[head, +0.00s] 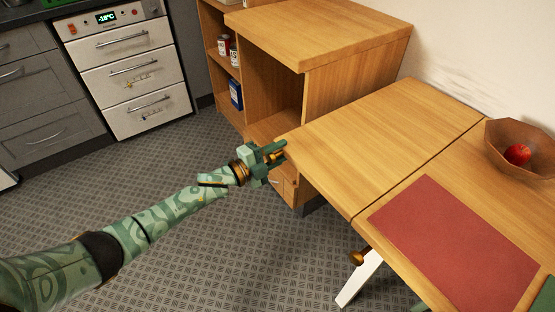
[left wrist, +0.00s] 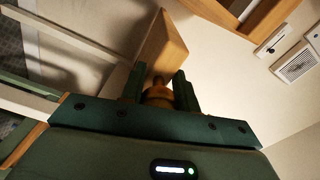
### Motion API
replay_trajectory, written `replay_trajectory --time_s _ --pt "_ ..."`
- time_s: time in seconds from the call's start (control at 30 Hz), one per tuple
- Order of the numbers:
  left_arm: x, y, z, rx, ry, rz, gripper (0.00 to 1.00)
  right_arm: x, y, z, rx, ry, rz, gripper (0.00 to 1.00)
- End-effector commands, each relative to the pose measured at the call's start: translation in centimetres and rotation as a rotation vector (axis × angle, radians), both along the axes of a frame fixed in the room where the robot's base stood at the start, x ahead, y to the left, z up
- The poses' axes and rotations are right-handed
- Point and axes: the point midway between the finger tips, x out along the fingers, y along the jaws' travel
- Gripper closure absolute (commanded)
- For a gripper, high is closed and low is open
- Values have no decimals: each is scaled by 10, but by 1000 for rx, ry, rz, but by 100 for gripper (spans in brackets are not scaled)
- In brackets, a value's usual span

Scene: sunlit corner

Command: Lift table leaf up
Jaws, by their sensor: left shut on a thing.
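The wooden table leaf (head: 385,135) is up and looks about level with the main table top (head: 405,180), with a thin dark seam between them. My left gripper (head: 278,153) is at the leaf's outer near corner. In the left wrist view, my left gripper's fingers (left wrist: 157,92) are shut on a golden knob (left wrist: 158,94), and the leaf (left wrist: 162,45) rises edge-on just beyond it. The fingers hide part of the knob. My right gripper is not in view.
A wooden shelf cabinet (head: 330,30) stands close behind the leaf. On the table are a red mat (head: 455,243) and a brown bowl (head: 510,170) holding a red fruit (head: 517,154). A white slanted table leg (head: 358,280) stands below. The patterned floor (head: 260,240) at left is clear.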

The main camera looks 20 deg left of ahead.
Motion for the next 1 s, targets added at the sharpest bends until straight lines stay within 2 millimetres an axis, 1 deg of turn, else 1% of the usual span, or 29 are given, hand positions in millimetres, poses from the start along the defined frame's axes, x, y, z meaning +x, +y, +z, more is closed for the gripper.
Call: replay_trajectory --time_s 0.03,0.13,0.6,0.63,0.67,0.7,1.0 --pt "0 2 4 9 -3 4 100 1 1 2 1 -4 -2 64" --pt "0 2 6 23 -11 4 100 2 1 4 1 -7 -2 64" --pt "0 1 9 32 -21 2 100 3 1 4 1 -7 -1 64" --pt "0 1 9 32 -21 2 60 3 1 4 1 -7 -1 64" --pt "0 1 9 32 -21 2 52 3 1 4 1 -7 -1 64" --pt "0 0 9 32 -21 2 48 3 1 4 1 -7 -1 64" --pt "-2 1 9 31 -20 0 48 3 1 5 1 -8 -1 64"
